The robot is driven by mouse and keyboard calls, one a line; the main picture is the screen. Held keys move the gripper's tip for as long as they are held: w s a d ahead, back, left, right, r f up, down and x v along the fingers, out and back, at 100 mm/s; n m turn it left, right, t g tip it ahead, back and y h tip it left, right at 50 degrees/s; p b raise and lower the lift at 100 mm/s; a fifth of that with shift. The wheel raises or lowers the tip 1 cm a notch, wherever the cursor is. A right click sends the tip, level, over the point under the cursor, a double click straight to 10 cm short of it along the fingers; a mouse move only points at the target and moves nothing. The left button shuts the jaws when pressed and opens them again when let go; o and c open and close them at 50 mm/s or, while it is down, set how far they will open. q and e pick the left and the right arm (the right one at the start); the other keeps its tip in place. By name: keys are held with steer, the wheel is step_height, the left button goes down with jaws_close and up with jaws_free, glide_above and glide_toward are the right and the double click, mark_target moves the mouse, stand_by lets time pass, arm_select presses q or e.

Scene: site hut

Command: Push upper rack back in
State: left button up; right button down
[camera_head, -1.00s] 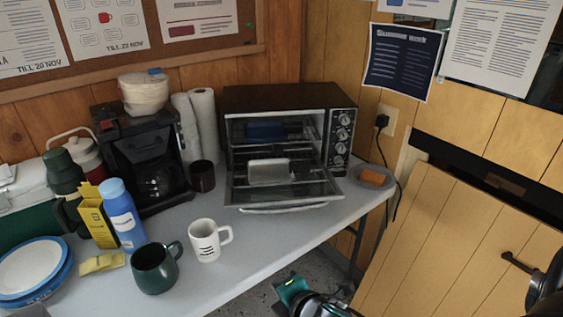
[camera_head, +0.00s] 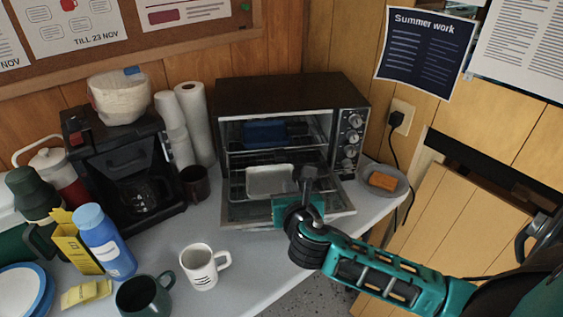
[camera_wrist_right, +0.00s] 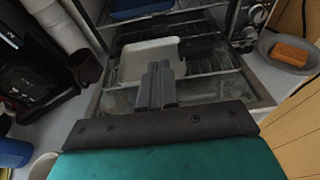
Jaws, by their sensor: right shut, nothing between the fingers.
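The toaster oven (camera_head: 290,95) stands at the back of the table with its glass door (camera_head: 245,212) folded down. A blue dish (camera_head: 265,132) sits inside on the upper rack (camera_head: 280,148); it shows at the top of the right wrist view (camera_wrist_right: 140,8). A pale tray (camera_head: 268,180) lies lower and nearer the front on wire bars, also in the right wrist view (camera_wrist_right: 148,60). How far each rack sticks out is hard to tell. My right gripper (camera_head: 308,175) is shut and empty, in front of the oven opening above the door; its fingers (camera_wrist_right: 155,72) point inward. My left gripper is not in view.
A grey plate with an orange sponge (camera_head: 383,181) lies right of the oven. Paper rolls (camera_head: 195,120), a dark mug (camera_head: 195,184) and a coffee maker (camera_head: 125,165) stand to its left. A white mug (camera_head: 203,267) and green mug (camera_head: 145,296) stand nearer the front.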

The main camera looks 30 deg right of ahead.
glide_toward(280, 160)
steer(key=x, duration=0.5)
steer(key=shift+w+f, duration=0.1)
steer(key=shift+f, duration=0.05)
steer(key=shift+w+d, duration=0.25)
steer(key=shift+w, duration=0.2)
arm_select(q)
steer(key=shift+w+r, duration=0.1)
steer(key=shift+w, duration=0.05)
arm_select(e)
steer(key=shift+w, duration=0.1)
